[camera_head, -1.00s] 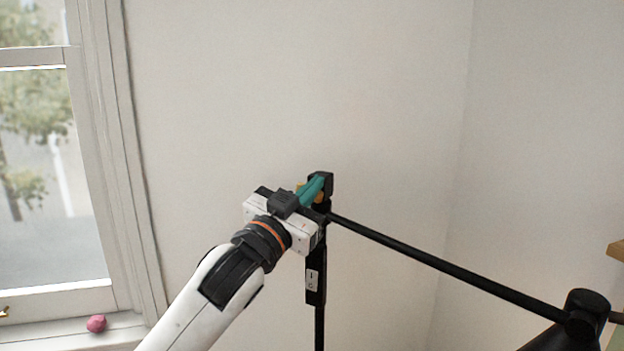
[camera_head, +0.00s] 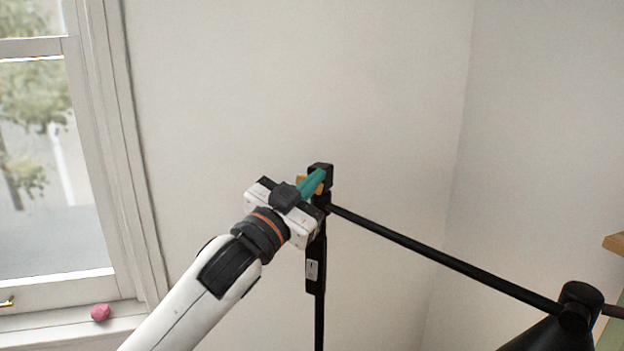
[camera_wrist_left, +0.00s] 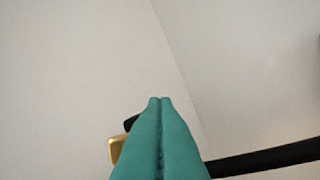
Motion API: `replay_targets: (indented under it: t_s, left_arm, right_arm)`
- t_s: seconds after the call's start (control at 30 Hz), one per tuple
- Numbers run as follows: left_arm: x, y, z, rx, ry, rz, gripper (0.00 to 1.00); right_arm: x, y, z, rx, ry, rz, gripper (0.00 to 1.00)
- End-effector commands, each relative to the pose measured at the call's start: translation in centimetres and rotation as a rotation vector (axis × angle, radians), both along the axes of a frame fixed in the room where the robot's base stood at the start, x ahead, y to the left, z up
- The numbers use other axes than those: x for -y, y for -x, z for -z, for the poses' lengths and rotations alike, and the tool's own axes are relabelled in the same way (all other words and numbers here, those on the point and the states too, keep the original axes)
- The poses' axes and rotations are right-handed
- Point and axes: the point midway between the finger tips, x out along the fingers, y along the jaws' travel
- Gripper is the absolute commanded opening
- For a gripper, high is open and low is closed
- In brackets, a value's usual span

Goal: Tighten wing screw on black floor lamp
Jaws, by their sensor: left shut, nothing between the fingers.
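The black floor lamp stands in front of the wall; its thin pole (camera_head: 320,325) rises to a black block (camera_head: 324,170) at the top. A slanted black arm (camera_head: 440,258) runs down right from there to the lamp head (camera_head: 545,338). A gold-yellow piece, likely the wing screw (camera_head: 301,181), shows beside the top block, partly hidden by my gripper; it also shows in the left wrist view (camera_wrist_left: 114,149), left of the fingers. My left gripper (camera_head: 316,176) has teal fingers pressed together, empty, in front of the lamp top. Whether they touch it I cannot tell. My right gripper is out of view.
A window (camera_head: 50,160) with a white sill is at the left, and a small pink object (camera_head: 100,312) lies on the sill. A wooden edge (camera_head: 614,243) shows at the far right. Bare wall (camera_head: 240,90) is behind the lamp.

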Motion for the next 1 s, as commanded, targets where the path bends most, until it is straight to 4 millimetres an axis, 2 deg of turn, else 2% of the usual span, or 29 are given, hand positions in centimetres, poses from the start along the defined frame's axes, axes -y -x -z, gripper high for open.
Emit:
replay_targets:
  t_s: [0.47, 1.0]
  left_arm:
    - [0.1, 0.0, 0.1, 0.069, -0.148, -0.002, 0.00]
    - [0.2, 0.0, 0.8, 0.293, -0.588, -0.003, 0.00]
  right_arm:
    - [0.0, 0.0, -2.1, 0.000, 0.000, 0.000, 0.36]
    - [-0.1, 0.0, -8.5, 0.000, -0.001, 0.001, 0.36]
